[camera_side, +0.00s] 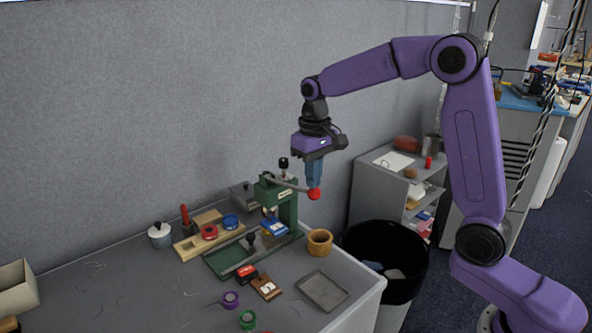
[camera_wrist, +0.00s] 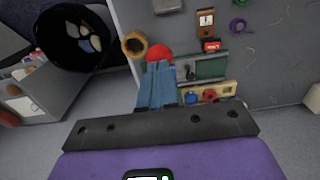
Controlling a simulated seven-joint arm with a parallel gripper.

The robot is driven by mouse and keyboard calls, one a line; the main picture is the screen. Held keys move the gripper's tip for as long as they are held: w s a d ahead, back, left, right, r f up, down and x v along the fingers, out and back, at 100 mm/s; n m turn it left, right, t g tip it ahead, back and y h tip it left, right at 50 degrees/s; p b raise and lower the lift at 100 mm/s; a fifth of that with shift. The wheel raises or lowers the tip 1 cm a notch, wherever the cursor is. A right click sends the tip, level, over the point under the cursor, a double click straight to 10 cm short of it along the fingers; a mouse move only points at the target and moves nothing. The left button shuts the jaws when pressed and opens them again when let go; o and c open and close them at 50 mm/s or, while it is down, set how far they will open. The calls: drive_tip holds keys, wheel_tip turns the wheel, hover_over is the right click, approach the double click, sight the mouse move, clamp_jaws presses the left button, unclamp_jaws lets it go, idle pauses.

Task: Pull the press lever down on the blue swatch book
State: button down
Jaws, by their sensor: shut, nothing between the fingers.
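A green press (camera_side: 288,208) stands near the table's right end. Its grey lever (camera_side: 290,184) reaches right and ends in a red knob (camera_side: 314,194). The blue swatch book (camera_side: 274,228) lies at the press, below its head. My gripper (camera_side: 314,184) points down with its fingers shut and empty, tips right at the top of the red knob. In the wrist view the red knob (camera_wrist: 158,52) shows just beyond my blue fingertips (camera_wrist: 159,66). Whether they touch it I cannot tell. The press's green base (camera_wrist: 211,67) shows there; I cannot make out the swatch book.
A wooden cup (camera_side: 319,242) stands right of the press, near the table edge. A black bin (camera_side: 386,252) is beyond that edge. A wooden rack (camera_side: 207,235) with tape rolls is to the left. A grey tray (camera_side: 323,290) lies in front.

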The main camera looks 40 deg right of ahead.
sight(315, 191)
drive_tip(key=shift+s+f, duration=0.15)
drive_tip(key=shift+f, duration=0.65)
drive_tip(key=shift+s+f, duration=0.1)
drive_tip(key=shift+f, duration=1.55)
wheel_tip(315, 191, down, 2)
drive_tip(key=shift+f, duration=0.2)
wheel_tip(315, 191, up, 14)
drive_tip(key=w, duration=0.2)
idle(1.2)
